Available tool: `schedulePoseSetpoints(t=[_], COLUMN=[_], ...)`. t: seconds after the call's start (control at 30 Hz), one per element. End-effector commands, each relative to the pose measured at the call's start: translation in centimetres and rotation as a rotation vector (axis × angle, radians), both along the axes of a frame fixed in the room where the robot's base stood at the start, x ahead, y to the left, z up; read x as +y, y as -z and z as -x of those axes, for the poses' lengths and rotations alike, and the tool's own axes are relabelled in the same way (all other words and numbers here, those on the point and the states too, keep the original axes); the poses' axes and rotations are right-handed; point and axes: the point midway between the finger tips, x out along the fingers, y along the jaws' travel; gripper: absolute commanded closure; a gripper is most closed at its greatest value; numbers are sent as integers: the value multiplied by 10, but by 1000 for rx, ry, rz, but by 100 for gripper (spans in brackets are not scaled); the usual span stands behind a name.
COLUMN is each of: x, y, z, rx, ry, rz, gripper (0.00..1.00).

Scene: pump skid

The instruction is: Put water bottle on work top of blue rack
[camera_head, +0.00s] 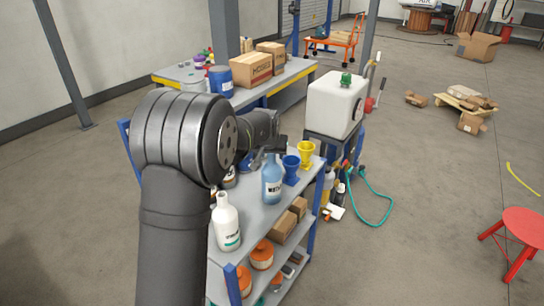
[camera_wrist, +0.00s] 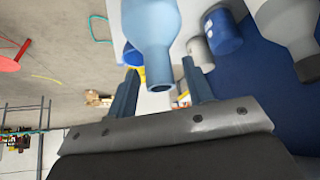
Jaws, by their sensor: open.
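The blue water bottle (camera_head: 272,181) stands upright on the grey work top (camera_head: 255,215) of the blue rack, near its right edge. My gripper (camera_head: 268,153) is at the bottle's top, partly hidden by my arm. In the wrist view the bottle (camera_wrist: 152,30) points its neck at the gap between the two fingers of my gripper (camera_wrist: 160,88). The fingers are apart, one to each side of the neck, with visible space beside it. I cannot tell how deep the neck sits between them.
A white bottle (camera_head: 226,222) stands at the near end of the work top. A blue funnel-like cup (camera_head: 291,169) and a yellow one (camera_head: 306,153) stand close behind the water bottle. A white tank (camera_head: 335,104) is beyond the rack. Boxes (camera_head: 284,227) and orange-lidded jars (camera_head: 262,255) fill the lower shelves.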

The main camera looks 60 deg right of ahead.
Motion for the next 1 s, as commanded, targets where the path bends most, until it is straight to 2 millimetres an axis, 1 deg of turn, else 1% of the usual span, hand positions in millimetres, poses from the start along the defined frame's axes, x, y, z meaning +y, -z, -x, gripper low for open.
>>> schedulePoseSetpoints(t=[0.03, 0.1, 0.3, 0.5, 0.67, 1.0], x=[5, 12, 31, 45, 50, 50], y=[-9, -22, -55, -77, -85, -85], z=[2, 5, 14, 20, 23, 23], rx=[-1, -1, -1, 0, 0, 0], ry=[0, 0, 0, 0, 0, 0], rz=[3, 3, 3, 1, -1, -1], gripper=[53, 53, 53, 53, 53, 53])
